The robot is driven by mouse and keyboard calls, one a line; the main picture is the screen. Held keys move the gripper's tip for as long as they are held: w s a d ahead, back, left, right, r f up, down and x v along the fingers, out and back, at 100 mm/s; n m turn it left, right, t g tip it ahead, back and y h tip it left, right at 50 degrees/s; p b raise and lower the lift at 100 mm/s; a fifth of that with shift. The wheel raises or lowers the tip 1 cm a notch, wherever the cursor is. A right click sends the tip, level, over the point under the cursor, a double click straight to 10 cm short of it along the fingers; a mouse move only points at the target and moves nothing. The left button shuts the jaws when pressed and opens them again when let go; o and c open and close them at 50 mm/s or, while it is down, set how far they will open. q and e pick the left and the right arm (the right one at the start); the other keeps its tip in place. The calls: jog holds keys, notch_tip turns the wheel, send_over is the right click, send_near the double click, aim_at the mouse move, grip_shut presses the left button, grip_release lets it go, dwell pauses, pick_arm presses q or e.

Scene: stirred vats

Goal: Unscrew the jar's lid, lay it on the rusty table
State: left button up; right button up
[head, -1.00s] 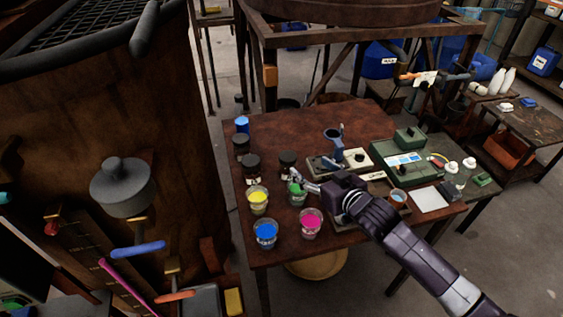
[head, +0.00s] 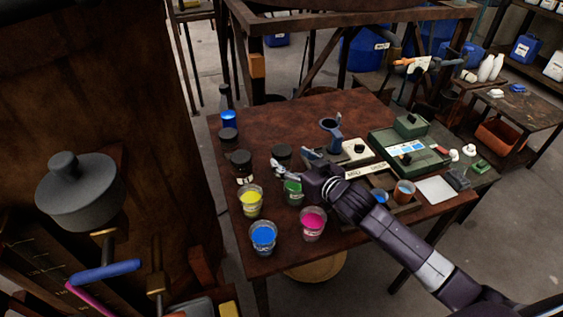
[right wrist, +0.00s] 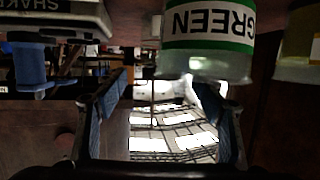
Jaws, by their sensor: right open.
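Dark jars with black lids stand on the rusty table (head: 300,115). One jar (head: 282,153) is just behind my right gripper, another jar (head: 242,167) is left of it, and a third (head: 228,136) is farther back. I cannot tell which is the task's jar. My right gripper (head: 279,169) is open, low over the table between the nearest jar and the green cup (head: 292,195). In the right wrist view its fingers (right wrist: 165,95) are apart with nothing seen held, and the green cup's label (right wrist: 208,22) shows close by, upside down. My left gripper is out of view.
Cups of yellow (head: 250,202), blue (head: 264,238) and pink (head: 312,224) paint stand along the near left part. A stirring device (head: 345,150) and a green instrument box (head: 408,155) fill the right. The table's back middle is bare.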

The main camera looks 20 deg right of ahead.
aim_at(287, 155)
jog(key=x, duration=0.4)
jog(key=shift+w+a+r+p, duration=0.1)
jog(key=shift+a+r+p, duration=0.05)
jog(key=shift+p, duration=0.2)
jog(key=shift+w+a+f, duration=0.2)
jog(key=shift+w+f, duration=0.1)
jog(key=shift+w, duration=0.35)
jog(key=c, duration=1.3)
jog(key=shift+r, duration=0.15)
notch_tip(287, 155, up, 20)
